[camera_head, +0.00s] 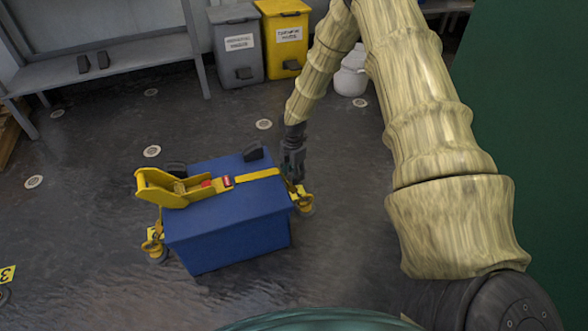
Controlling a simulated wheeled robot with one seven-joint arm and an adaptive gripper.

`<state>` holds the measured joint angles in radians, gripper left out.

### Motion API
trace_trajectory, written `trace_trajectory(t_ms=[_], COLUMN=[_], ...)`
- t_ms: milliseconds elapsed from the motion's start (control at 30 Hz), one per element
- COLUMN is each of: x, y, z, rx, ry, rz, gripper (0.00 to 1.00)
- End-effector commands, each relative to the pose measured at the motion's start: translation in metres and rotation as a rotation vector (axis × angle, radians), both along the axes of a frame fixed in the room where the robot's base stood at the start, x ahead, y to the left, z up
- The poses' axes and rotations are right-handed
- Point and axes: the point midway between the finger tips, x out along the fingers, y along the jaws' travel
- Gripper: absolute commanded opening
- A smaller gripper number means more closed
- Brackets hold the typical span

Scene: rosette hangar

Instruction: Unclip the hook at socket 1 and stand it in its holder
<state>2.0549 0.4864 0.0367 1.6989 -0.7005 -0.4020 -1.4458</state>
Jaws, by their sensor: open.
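A blue box (235,240) stands on the dark floor with a yellow strap (257,174) across its top. A yellow ratchet (165,188) with a red part sits at its left end. A yellow hook (302,199) hangs at the box's right side, at a floor socket (306,210); another yellow hook (153,246) is at the left side. Their number tags are too hidden to read. My gripper (294,178) is open, pointing down just above the right hook; whether it touches the hook cannot be told. I cannot tell which part is the hook's holder.
Black blocks stand at the box's far edge (254,152) and on a grey bench (103,59). A grey bin (238,60), a yellow bin (284,50) and a white container (351,77) stand behind. Round floor sockets (152,151) dot the open floor. A green surface (530,130) bounds the right.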

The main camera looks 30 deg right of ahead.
Motion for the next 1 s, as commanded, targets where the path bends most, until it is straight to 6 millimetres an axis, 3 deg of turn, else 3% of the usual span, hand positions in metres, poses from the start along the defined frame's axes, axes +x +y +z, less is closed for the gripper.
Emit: trace_trajectory(t_ms=[33,200,433,967,1000], x=[0.000,-0.001,-0.002,-0.002,-0.002], y=[0.000,-0.001,-0.002,-0.003,-0.003], z=[-0.013,-0.038,-0.065,-0.076,-0.076], rx=[0.000,0.000,0.000,0.000,0.000], ry=[0.001,0.002,0.001,0.000,0.000], rz=[0.000,-0.001,-0.003,-0.004,-0.004], gripper=[0.43,0.43,0.43,0.43,0.36])
